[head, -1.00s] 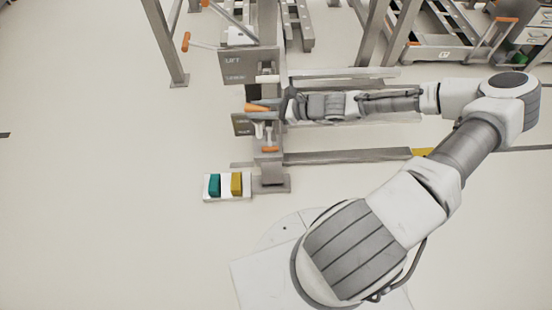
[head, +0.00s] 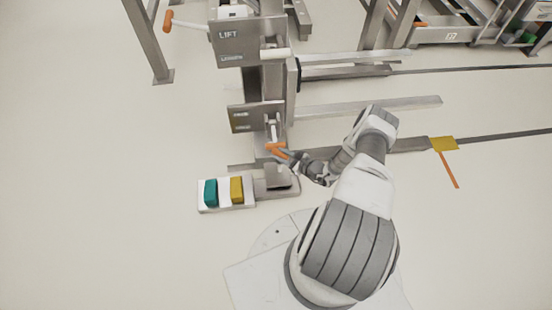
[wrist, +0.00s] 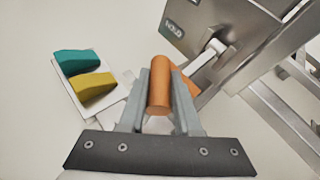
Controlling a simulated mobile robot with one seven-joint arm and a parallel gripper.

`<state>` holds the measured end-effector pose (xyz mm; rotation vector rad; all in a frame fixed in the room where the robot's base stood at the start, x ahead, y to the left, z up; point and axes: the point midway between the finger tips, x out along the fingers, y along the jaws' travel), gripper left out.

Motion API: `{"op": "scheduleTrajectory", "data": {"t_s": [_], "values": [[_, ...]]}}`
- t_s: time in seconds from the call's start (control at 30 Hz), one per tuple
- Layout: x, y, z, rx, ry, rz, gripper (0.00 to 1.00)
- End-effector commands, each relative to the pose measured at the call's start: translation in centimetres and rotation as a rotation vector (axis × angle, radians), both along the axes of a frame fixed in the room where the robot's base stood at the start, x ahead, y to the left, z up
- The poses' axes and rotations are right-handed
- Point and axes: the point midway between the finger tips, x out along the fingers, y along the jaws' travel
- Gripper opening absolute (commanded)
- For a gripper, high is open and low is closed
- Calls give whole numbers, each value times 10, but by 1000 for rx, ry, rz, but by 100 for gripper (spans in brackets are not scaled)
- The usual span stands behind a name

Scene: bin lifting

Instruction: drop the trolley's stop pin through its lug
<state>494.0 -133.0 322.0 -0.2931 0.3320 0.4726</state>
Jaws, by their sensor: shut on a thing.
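My gripper (head: 287,153) is shut on an orange lever handle (head: 275,147), at the end of a pale lever (head: 272,129) below the lower sign plate (head: 256,116). In the wrist view the jaws (wrist: 160,88) stand on both sides of the orange handle (wrist: 161,84). The pale lever (wrist: 210,52) runs from there to the metal plate (wrist: 196,28), which seems to read HOLD. I cannot make out the trolley's stop pin or its lug for certain.
A white tray (head: 224,205) with a teal block (head: 211,192) and a yellow block (head: 237,190) lies left of the post foot. The LIFT plate (head: 245,42) is above. A yellow plate (head: 443,143) and orange bar (head: 450,169) lie right. Left floor is clear.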

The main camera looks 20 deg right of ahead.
Motion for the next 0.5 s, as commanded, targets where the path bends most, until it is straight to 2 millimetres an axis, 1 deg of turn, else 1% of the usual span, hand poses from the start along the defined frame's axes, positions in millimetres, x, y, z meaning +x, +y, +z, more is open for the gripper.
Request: {"op": "scheduleTrajectory", "data": {"t_s": [0.03, 0.1, 0.37, 0.5], "values": [[-1, -4, -15, -2, -1, -3, 0], [-1, -9, -21, 0, -1, -10, 0], [-2, -11, -31, 2, -1, -15, 0], [-2, -11, -41, 2, -1, -14, 0]]}}
